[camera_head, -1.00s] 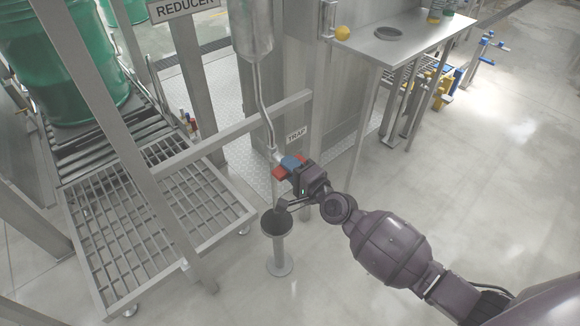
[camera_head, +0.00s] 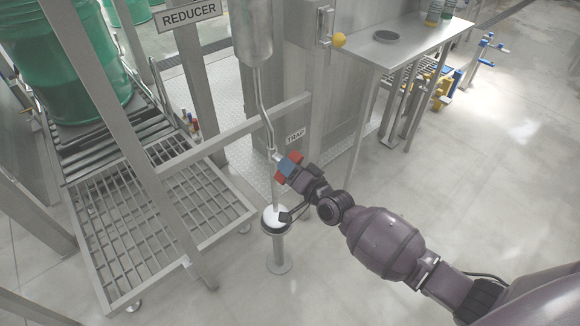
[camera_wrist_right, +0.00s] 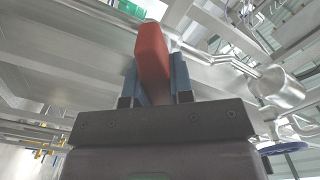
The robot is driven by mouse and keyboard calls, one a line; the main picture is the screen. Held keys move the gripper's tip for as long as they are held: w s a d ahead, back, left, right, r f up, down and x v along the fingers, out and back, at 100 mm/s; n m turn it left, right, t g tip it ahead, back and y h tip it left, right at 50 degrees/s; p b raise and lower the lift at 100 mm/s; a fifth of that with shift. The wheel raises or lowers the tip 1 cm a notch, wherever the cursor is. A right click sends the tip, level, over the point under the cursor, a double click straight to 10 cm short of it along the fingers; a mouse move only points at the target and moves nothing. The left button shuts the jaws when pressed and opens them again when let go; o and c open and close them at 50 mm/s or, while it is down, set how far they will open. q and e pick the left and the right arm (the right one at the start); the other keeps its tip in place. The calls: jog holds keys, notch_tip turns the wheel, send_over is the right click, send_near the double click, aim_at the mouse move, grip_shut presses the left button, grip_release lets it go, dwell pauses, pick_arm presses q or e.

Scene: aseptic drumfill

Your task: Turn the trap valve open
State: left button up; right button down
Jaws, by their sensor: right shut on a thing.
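The trap valve's red handle (camera_head: 295,157) sits on the thin steel pipe (camera_head: 269,130), beside the "TRAP" label (camera_head: 295,137). My right gripper (camera_head: 287,167) is shut on it, its blue fingers across the middle and red showing at both ends. In the right wrist view the red handle (camera_wrist_right: 152,55) stands between the two fingers (camera_wrist_right: 155,82). Below the valve, the pipe's lower end comes down to a round cup on a post (camera_head: 277,250). The inside of the cup looks bright white. My left gripper is not in view.
A steel frame bar (camera_head: 225,133) crosses just behind the valve, and a slatted grate (camera_head: 140,230) lies left of it. Open floor (camera_head: 470,170) lies to the right.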

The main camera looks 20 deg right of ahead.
jog(key=n, duration=0.2)
jog(key=n+p, duration=0.1)
jog(key=shift+r+n, duration=0.2)
jog(key=shift+n, duration=0.2)
jog(key=n, duration=0.2)
jog(key=shift+n+p, duration=0.3)
jog(key=shift+p, duration=0.1)
jog(key=n, duration=0.3)
jog(key=shift+f+p, duration=0.15)
jog(key=shift+p, duration=0.25)
jog(key=shift+n, duration=0.4)
jog(key=shift+f, duration=0.1)
jog(key=c, duration=1)
grip_release()
jog(key=shift+s, duration=0.1)
